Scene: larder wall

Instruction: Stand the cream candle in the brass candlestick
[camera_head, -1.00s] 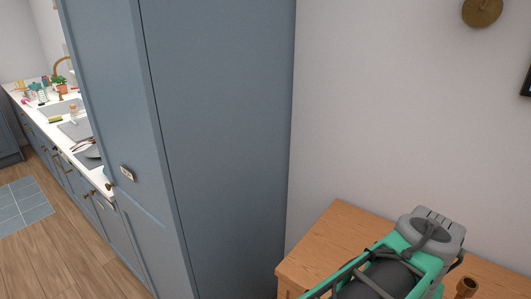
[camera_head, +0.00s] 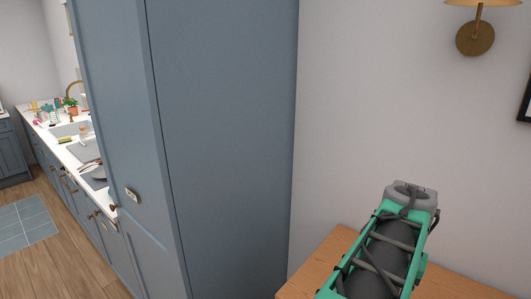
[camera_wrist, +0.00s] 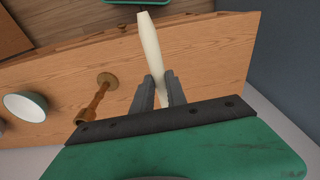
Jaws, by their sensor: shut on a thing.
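The cream candle (camera_wrist: 151,48) is in my gripper (camera_wrist: 160,83) in the wrist view. My gripper is shut on it, with one dark finger on each side of its lower part. The far end of the candle sticks out beyond the fingertips. The brass candlestick (camera_wrist: 97,101) shows to the left of the gripper in the wrist view, apart from the candle. Its round base or cup ends are at top right and lower left. In the head view my arm hides the fingers, and neither candle nor candlestick shows.
A wooden tabletop (camera_wrist: 217,46) lies under the gripper; it also shows in the head view (camera_head: 322,270). A bowl, white inside with a green rim (camera_wrist: 25,106), is left of the candlestick. A tall blue cabinet (camera_head: 225,140) stands left of the table. A brass wall lamp (camera_head: 475,38) is above.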

